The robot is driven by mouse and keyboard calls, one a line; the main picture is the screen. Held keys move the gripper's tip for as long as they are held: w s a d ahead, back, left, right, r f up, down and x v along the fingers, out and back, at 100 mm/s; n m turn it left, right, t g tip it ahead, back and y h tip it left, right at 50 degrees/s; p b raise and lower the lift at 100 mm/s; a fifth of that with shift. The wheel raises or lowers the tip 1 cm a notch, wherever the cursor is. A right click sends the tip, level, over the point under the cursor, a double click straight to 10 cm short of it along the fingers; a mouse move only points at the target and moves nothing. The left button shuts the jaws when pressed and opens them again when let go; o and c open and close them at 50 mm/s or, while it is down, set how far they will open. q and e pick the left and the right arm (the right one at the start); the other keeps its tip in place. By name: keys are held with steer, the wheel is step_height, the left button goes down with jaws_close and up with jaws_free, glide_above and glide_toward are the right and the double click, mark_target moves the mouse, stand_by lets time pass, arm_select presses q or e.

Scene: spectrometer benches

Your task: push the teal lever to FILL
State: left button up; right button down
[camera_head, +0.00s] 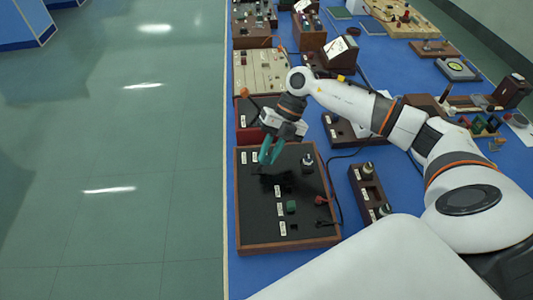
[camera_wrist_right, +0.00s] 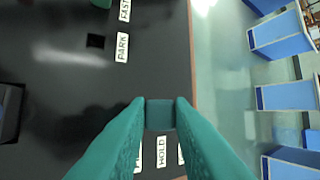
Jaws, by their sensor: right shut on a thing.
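The teal lever (camera_wrist_right: 160,114) shows in the right wrist view as a small block between my right gripper's fingertips (camera_wrist_right: 160,105). The fingers are shut on its end. In the head view my right gripper (camera_head: 268,151) is over the far left part of a black panel (camera_head: 258,225), and the lever cannot be made out apart from the teal fingers. My left gripper is not in view.
A PARK label (camera_wrist_right: 122,47) is beside a square hole. A brown block with knobs (camera_head: 370,191) stands right of it. Open floor lies left.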

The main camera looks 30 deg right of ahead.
stand_by(0.4)
steer(key=c, duration=1.3)
jaws_free()
steer(key=shift+d, duration=0.1)
steer(key=shift+b+v, duration=1.2)
steer(key=shift+v, duration=4.8)
steer(key=shift+s+f, duration=0.1)
steer(key=shift+s, duration=0.05)
